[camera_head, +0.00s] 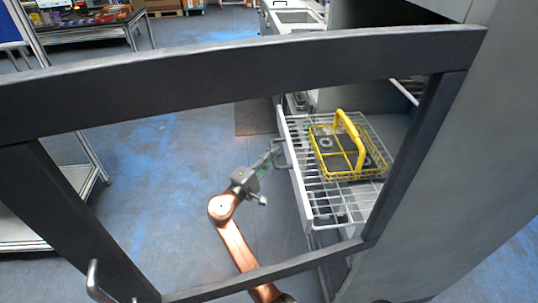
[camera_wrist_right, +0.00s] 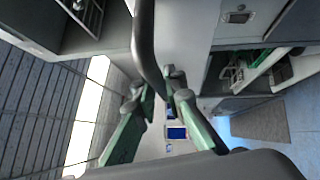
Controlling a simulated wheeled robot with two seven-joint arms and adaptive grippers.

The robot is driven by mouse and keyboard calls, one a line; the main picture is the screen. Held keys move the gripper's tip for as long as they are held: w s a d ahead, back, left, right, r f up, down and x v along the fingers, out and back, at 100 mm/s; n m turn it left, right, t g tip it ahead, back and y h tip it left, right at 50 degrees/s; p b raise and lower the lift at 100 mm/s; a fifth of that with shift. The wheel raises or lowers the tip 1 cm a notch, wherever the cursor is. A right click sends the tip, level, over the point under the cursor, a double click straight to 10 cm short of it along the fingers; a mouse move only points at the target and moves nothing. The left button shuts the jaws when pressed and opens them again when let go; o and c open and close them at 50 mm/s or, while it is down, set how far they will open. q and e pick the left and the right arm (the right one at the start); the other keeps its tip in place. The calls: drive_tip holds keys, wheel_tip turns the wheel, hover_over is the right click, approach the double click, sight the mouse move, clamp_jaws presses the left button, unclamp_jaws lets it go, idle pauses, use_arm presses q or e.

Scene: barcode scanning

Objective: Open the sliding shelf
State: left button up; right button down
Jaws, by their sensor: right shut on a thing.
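The sliding shelf (camera_head: 322,208) is a white wire rack with a pale front panel. It stands pulled out of the grey cabinet at the right of the head view. A yellow wire basket (camera_head: 347,167) with a raised handle rests on it. My right gripper (camera_head: 275,153) is at the shelf's front and shut on its handle (camera_wrist_right: 146,45), a dark curved bar in the right wrist view. The gripper's green-padded fingers (camera_wrist_right: 163,90) close around the bar's lower end there. My left gripper is not in view.
A dark-framed door (camera_head: 240,68) with a see-through middle crosses the head view, in front of the shelf and my right arm. Its metal handle (camera_head: 95,280) is at bottom left. A metal rack (camera_head: 95,180) stands at left. Blue-grey floor (camera_head: 165,170) left of the shelf is clear.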

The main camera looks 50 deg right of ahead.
drive_tip(key=shift+f, duration=0.1)
drive_tip(key=c, duration=2)
unclamp_jaws()
drive_tip(key=shift+o, duration=0.2)
drive_tip(key=a+f, duration=0.1)
drive_tip(key=a, duration=1.1)
drive_tip(key=shift+s+f, duration=0.3)
drive_tip(key=shift+s, duration=0.05)
